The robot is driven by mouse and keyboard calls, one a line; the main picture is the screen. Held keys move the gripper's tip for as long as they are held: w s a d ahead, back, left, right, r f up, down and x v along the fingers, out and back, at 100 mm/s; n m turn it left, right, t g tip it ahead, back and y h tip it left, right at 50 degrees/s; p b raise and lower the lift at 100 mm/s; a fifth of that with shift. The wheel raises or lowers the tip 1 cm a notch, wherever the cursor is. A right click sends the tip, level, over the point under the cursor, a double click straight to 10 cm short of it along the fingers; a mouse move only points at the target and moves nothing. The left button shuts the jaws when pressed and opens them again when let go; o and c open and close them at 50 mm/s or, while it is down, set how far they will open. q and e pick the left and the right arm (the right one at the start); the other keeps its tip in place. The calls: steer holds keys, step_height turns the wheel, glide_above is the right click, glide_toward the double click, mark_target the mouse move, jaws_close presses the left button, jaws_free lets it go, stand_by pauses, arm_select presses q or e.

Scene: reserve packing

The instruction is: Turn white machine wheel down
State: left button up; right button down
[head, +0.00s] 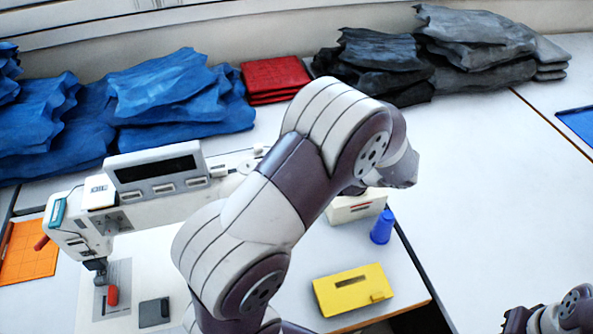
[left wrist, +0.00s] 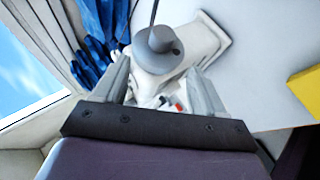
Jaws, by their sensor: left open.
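The white sewing machine (head: 150,212) stands on the table at the left of the head view, with a dark display panel on top. My left arm crosses in front of its right end, and the wheel is hidden there. In the left wrist view a round grey wheel-like part (left wrist: 158,48) with a thin rod sits by the white machine body (left wrist: 206,40). My left gripper (left wrist: 157,70) is open, its fingers on either side below this part, with nothing held. I cannot tell whether a finger touches it. In the head view the left fingers are hidden behind the arm.
A yellow box (head: 353,290) and a blue cup (head: 382,227) stand right of the machine. Blue cloth piles (head: 170,95), red folded cloth (head: 275,78) and dark cloth piles (head: 375,62) lie at the back. An orange tray (head: 28,258) is at the left. The right-hand table is mostly clear.

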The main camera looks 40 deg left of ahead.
arm_select(q)
steer(key=x, duration=0.7)
steer(key=p+x, duration=0.1)
steer(key=x, duration=0.3)
steer(key=shift+w+d+f, duration=0.15)
steer(key=shift+w, duration=0.1)
steer(key=shift+w+d+f, duration=0.1)
steer(key=shift+w, duration=0.15)
steer(key=shift+c, duration=0.4)
steer(key=c, duration=1)
steer(key=shift+m+g+h+p, duration=0.3)
steer(key=shift+g+h+p, duration=0.3)
steer(key=shift+p, duration=1.75)
arm_select(e)
steer(key=shift+w+d+r, duration=0.1)
steer(key=shift+w+r, duration=0.05)
steer(key=shift+r, duration=0.75)
steer(key=shift+w+d+r, duration=0.1)
steer(key=shift+w+r, duration=0.1)
steer(key=shift+r, duration=0.75)
steer(key=shift+w+d+r, duration=0.1)
steer(key=shift+w+r, duration=0.05)
steer(key=shift+r, duration=0.75)
